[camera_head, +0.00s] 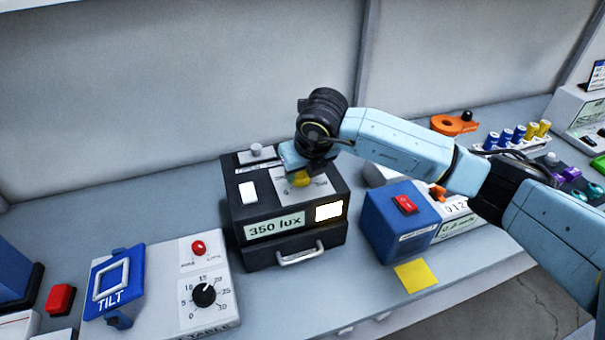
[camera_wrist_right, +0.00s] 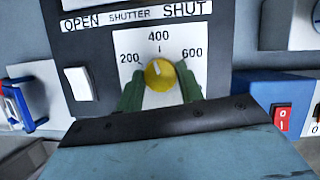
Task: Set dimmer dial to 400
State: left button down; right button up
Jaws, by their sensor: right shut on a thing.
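The black box (camera_head: 240,215) stands mid-bench in the head view, its lit readout label (camera_head: 274,226) showing 350 lux. On its top, the yellow dimmer dial (camera_head: 301,179) sits on a white scale plate; it also shows in the right wrist view (camera_wrist_right: 159,74). The scale (camera_wrist_right: 158,42) reads 200, 400 and 600, with 400 at the top. The dial's mark appears slightly left of 400. My right gripper (camera_wrist_right: 161,88) is shut on the dial, its green fingers on either side. In the head view the right wrist partly hides the dial. My left gripper is not in view.
A white shutter switch (camera_head: 248,193) is left of the dial. A blue box with a red switch (camera_head: 405,204) stands right of the black box. A tilt table unit (camera_head: 165,290) is at front left. Several batteries (camera_head: 515,134) stand at back right.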

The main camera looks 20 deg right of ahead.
jog(key=shift+a+m+h+b, duration=0.1)
jog(key=shift+m+h+b, duration=0.5)
jog(key=shift+m, duration=1)
jog(key=o, duration=1)
jog(key=shift+r, duration=0.1)
jog(key=b+v, duration=0.1)
jog(key=v, duration=1.2)
jog(key=shift+r, duration=0.1)
